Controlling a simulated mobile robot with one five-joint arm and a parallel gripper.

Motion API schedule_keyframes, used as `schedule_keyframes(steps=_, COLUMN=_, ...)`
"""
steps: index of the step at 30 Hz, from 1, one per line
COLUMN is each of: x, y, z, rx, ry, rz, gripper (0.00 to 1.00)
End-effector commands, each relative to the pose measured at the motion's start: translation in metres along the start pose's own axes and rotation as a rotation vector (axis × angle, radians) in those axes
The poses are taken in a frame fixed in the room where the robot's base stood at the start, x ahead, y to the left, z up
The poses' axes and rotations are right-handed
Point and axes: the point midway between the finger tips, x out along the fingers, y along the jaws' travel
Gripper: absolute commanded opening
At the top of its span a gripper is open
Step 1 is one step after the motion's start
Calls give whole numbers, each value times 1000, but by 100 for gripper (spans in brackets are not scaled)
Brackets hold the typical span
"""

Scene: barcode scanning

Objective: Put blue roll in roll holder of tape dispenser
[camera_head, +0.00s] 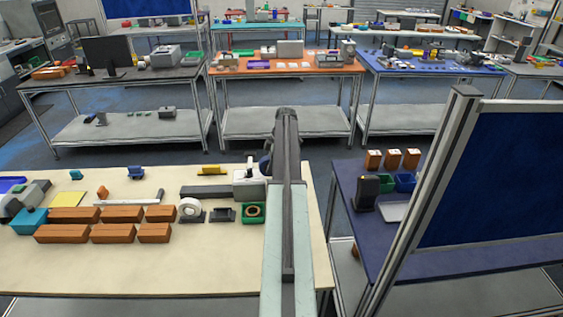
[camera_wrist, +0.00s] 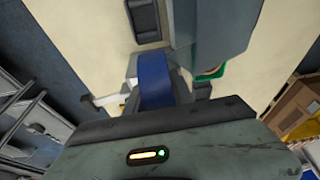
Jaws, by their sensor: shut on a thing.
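The blue roll (camera_wrist: 155,80) is held between the fingers of my gripper (camera_wrist: 163,88) in the wrist view, above the cream table. The grey right finger covers part of the view beside it. In the head view my arm hides most of the gripper. Three tape dispensers stand at the near right of the table: one with a white roll (camera_head: 190,208), a black one with no roll visible (camera_head: 223,214), and a green one with a brown roll (camera_head: 253,213). The green one shows partly behind my finger in the wrist view (camera_wrist: 220,70).
Several brown boxes (camera_head: 104,233) and a teal box (camera_head: 28,221) stand left on the cream table (camera_head: 190,270). A long dark box (camera_head: 206,192) and a white-grey machine (camera_head: 248,186) lie behind the dispensers. A blue panel (camera_head: 500,180) stands right. The table's front strip is clear.

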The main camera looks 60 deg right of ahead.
Motion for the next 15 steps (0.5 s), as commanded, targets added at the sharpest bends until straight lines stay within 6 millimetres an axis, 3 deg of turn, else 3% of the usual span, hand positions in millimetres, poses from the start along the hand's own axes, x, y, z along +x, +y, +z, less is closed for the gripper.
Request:
schedule_keyframes(steps=1, x=-6, y=7, z=17, rx=22, ry=6, rz=6, gripper=0)
schedule_keyframes(steps=3, x=-12, y=11, z=32, rx=43, ry=12, rz=12, gripper=0)
schedule_keyframes(steps=6, x=-16, y=13, z=45, rx=59, ry=17, rz=17, gripper=0)
schedule_keyframes(steps=15, x=-11, y=12, z=48, rx=61, ry=18, rz=18, gripper=0)
